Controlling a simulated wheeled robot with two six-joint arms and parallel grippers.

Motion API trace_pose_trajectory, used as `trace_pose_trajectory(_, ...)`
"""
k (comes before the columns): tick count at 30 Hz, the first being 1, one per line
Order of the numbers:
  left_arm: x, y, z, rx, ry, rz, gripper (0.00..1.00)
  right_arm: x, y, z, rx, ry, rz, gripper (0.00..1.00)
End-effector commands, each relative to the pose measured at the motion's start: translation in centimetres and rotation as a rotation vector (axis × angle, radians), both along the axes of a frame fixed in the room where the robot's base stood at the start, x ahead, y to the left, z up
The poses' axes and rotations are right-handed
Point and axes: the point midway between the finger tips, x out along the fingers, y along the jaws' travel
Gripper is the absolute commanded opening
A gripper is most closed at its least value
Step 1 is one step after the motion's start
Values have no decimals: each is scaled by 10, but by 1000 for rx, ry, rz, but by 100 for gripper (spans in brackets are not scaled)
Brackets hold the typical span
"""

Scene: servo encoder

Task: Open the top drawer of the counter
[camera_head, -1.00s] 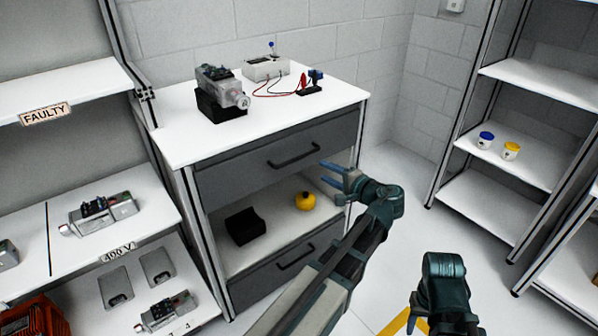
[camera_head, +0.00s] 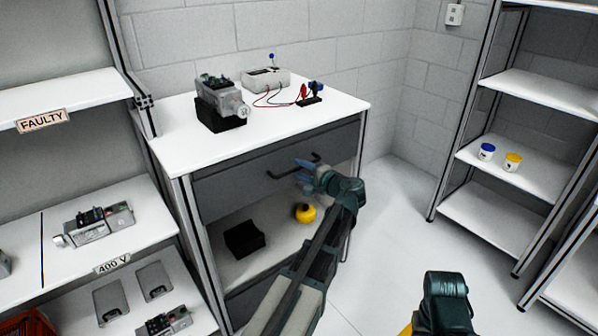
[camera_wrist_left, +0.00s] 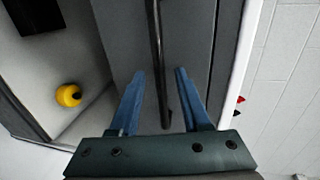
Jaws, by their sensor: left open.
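The counter (camera_head: 180,140) has a white top and a dark grey top drawer (camera_head: 228,186), which is shut. Its black bar handle (camera_head: 279,173) is partly hidden by my left gripper (camera_head: 299,170). The left gripper's blue fingers are open and at the handle. In the left wrist view the handle (camera_wrist_left: 156,45) runs between the two open fingers of the gripper (camera_wrist_left: 160,74), with a gap on each side. The right arm shows at the lower right, but its fingers do not.
On the counter stand a grey motor unit (camera_head: 220,100) and a white box (camera_head: 265,79) with wires. The open shelf below the drawer holds a black block (camera_head: 241,239) and a yellow round object (camera_head: 305,213). Shelves stand at left and right.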

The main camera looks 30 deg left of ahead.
Motion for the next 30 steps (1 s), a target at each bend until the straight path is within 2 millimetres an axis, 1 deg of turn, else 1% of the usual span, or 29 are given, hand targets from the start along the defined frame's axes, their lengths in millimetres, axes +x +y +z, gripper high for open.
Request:
trace_pose_trajectory(1,3,5,-2,0,0,1,47,0,0,-2,0,0,0,50)
trace_pose_trajectory(4,4,10,-3,0,-1,0,47,0,0,-3,-1,0,0,50)
trace_pose_trajectory(14,5,13,-3,0,-1,-1,47,0,0,-3,-1,0,0,50)
trace_pose_trajectory(15,5,13,-3,0,-1,0,45,0,0,-3,-1,0,0,50)
trace_pose_trajectory(17,5,13,-3,0,-1,0,35,0,0,-3,-1,0,0,50)
trace_pose_trajectory(21,5,13,-3,0,0,0,9,0,0,-3,-1,0,0,50)
trace_pose_trajectory(23,5,13,-3,0,-1,0,0,0,0,-3,-1,0,0,50)
trace_pose_trajectory(30,5,12,-3,-1,-1,0,0,0,0,-3,-1,0,0,50)
